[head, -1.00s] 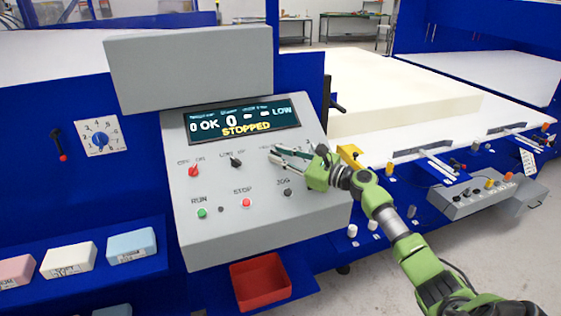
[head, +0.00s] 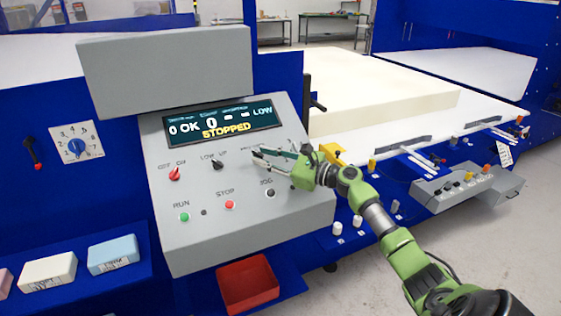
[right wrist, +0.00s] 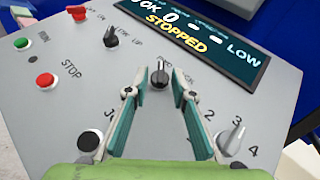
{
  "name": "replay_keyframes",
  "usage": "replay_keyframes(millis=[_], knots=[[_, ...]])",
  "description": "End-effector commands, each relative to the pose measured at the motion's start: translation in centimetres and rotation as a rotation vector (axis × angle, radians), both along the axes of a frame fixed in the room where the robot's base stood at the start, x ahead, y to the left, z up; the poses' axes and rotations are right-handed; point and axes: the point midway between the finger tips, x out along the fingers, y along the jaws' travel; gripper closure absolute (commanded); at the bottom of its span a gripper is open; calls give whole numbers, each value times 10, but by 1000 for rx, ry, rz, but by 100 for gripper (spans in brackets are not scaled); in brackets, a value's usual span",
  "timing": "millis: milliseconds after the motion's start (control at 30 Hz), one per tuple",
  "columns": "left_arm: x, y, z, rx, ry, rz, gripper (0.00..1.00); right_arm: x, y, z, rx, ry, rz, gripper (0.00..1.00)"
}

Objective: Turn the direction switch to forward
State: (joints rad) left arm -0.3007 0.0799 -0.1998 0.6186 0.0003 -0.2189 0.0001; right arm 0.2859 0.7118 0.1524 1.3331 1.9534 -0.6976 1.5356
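The grey control panel (head: 255,225) stands tilted below a display reading STOPPED. The direction switch is a black knob (right wrist: 160,75) in the right wrist view, below the display, its label partly hidden. In the head view the switch is hard to make out behind my fingers. My right gripper (head: 262,157) is over the panel's upper right. In the right wrist view my right gripper (right wrist: 160,82) is open, with one finger on each side of the knob and a gap at both sides. Contact cannot be told. My left gripper is out of view.
A red bin (head: 248,285) sits below. A foam block (head: 385,100) lies behind at right.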

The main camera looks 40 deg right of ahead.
Motion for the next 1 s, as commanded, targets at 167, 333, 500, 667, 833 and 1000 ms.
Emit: replay_keyframes(millis=[167,333,500,667,833,1000], knots=[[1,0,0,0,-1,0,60,-29,-12,-1,-2,4,0,77],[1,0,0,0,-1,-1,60,-62,-26,-1,-3,3,0,77],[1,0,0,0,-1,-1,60,-87,-37,0,-2,3,0,77],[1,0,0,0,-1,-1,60,-100,-42,0,-2,2,1,77],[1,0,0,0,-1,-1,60,-102,-43,1,-2,0,1,77],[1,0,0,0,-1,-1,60,-102,-43,1,-2,0,1,77]])
